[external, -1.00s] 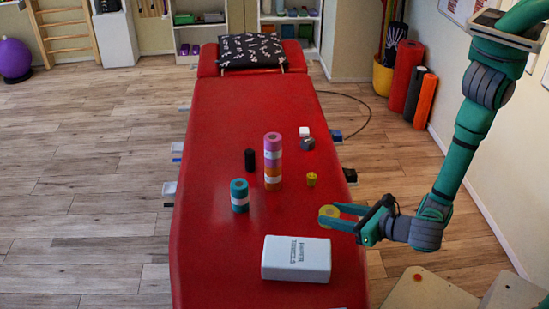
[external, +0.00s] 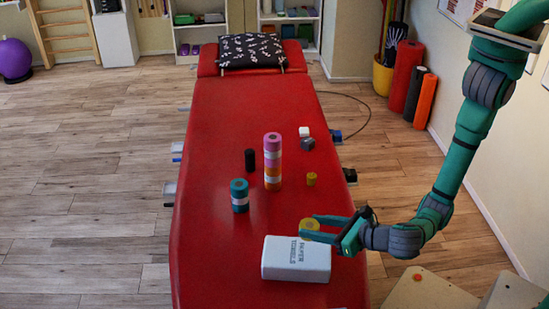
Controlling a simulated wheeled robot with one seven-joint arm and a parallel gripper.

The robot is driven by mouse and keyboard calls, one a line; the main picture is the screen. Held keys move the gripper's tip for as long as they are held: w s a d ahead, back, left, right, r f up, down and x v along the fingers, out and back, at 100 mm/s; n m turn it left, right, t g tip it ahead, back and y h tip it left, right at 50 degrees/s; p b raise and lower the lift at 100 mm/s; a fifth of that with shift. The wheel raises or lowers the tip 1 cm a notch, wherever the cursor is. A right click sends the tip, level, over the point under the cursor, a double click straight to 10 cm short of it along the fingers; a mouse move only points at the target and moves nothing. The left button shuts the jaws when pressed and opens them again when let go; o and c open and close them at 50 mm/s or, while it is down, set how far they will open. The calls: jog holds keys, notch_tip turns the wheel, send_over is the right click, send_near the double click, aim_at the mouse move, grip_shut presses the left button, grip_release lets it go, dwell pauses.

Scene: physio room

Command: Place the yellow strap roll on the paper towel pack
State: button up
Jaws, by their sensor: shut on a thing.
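The yellow strap roll (external: 309,224) is between the fingertips of my gripper (external: 312,228), which is shut on it. It appears to be just behind and above the far edge of the white paper towel pack (external: 296,262). The pack lies flat near the front of the red treatment table, with its lettering facing up. I cannot tell whether the roll touches the pack. The near finger hides part of the roll.
On the red table (external: 240,110) stand a teal roll (external: 239,196), a black roll (external: 250,160), a tall stack of coloured rolls (external: 272,160), a small yellow item (external: 311,179), and a white and a grey cube (external: 307,143). The table's left front is clear.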

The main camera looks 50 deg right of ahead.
aim_at(305, 239)
jog(key=f, duration=0.1)
jog(key=w+a+f, duration=0.1)
jog(key=a+f, duration=0.1)
jog(key=shift+w+a+f, duration=0.2)
jog(key=shift+w+f, duration=0.05)
jog(key=shift+w, duration=0.05)
jog(key=shift+f, duration=1.55)
jog(key=shift+f, duration=0.1)
jog(key=o, duration=1)
jog(key=shift+s+r, duration=0.25)
jog(key=v, duration=1.1)
jog(key=shift+s, duration=0.2)
